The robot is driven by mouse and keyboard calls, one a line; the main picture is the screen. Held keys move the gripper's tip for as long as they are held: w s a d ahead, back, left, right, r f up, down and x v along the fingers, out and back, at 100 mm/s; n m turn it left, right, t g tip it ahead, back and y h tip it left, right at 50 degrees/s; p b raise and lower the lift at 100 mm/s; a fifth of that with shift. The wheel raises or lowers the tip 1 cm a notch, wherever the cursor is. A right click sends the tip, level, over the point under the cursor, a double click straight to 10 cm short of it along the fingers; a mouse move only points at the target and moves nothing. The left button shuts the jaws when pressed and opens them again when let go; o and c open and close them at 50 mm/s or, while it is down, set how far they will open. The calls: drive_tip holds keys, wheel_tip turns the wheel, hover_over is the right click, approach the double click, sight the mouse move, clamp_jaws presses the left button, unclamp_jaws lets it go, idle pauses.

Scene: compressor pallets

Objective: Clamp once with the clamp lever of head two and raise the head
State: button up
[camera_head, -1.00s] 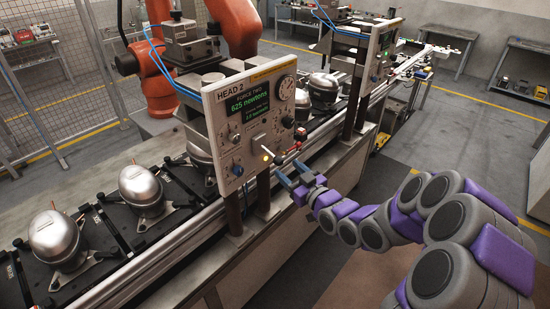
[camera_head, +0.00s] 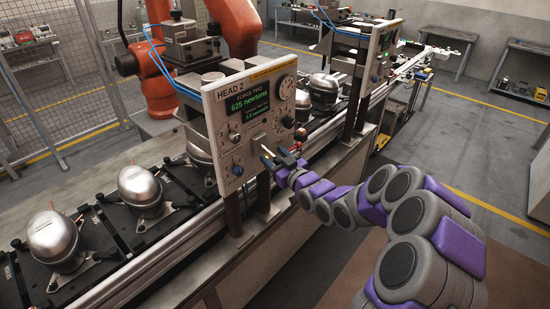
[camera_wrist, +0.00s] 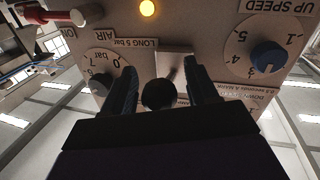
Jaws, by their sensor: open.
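The head two panel (camera_head: 252,118) is marked HEAD 2, and its green display reads 625 newtons. My gripper (camera_head: 277,160) is at the panel's lower right front. In the wrist view, my gripper (camera_wrist: 160,76) is open, with one dark finger on each side of a lever with a black ball knob (camera_wrist: 158,94). The knob sits between the fingers, with visible gaps. Its stem runs to a pale plate on the panel. I cannot read a clamp label on it.
A red-handled lever (camera_wrist: 38,16) and a lit yellow lamp (camera_wrist: 148,7) are close by on the panel. Silver compressors (camera_head: 140,186) stand on black pallets along the conveyor. Open floor (camera_head: 420,165) lies to the right.

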drive_tip(key=shift+c, duration=0.4)
clamp_jaws()
